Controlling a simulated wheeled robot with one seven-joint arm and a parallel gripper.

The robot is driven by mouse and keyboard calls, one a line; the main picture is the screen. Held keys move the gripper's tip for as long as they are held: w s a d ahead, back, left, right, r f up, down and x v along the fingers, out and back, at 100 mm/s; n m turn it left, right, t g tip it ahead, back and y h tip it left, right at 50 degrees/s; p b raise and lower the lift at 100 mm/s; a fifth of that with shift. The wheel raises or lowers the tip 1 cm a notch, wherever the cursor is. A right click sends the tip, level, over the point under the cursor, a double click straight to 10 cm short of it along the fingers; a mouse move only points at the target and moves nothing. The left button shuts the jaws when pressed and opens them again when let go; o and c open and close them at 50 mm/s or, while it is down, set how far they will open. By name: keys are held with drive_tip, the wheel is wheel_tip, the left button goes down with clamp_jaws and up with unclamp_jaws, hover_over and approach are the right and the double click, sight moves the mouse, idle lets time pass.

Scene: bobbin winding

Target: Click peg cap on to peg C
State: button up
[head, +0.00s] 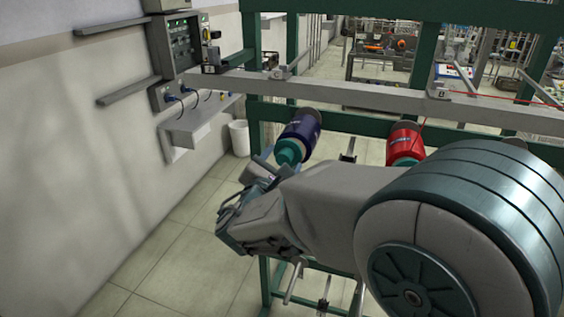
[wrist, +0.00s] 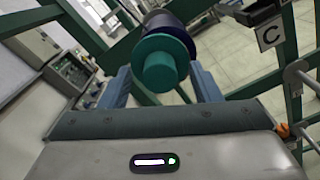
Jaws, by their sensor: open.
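The teal peg cap (head: 289,151) is at the near end of a dark navy bobbin (head: 302,128) on the green frame. In the wrist view the cap (wrist: 160,72) faces me, with the bobbin's dark rim (wrist: 168,28) behind it. My gripper (head: 266,172) is open, and its two blue-grey fingers stand on either side of the cap in the wrist view (wrist: 161,84). I cannot tell whether they touch it. A plate marked C (wrist: 270,35) is right of the bobbin. The peg itself is hidden by the cap and bobbin, and the cap's seating cannot be told.
A red bobbin (head: 403,145) sits to the right on the same frame, near a plate marked B (head: 440,92). A grey rail (head: 350,95) crosses above the bobbins. A wall with a control box (head: 181,50) stands at left. The floor (head: 160,265) there is clear.

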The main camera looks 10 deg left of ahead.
drive_tip(key=s+a+b, duration=0.1)
drive_tip(key=s+b, duration=0.2)
drive_tip(key=s, duration=1)
drive_tip(key=shift+s, duration=0.3)
drive_tip(key=shift+a, duration=0.1)
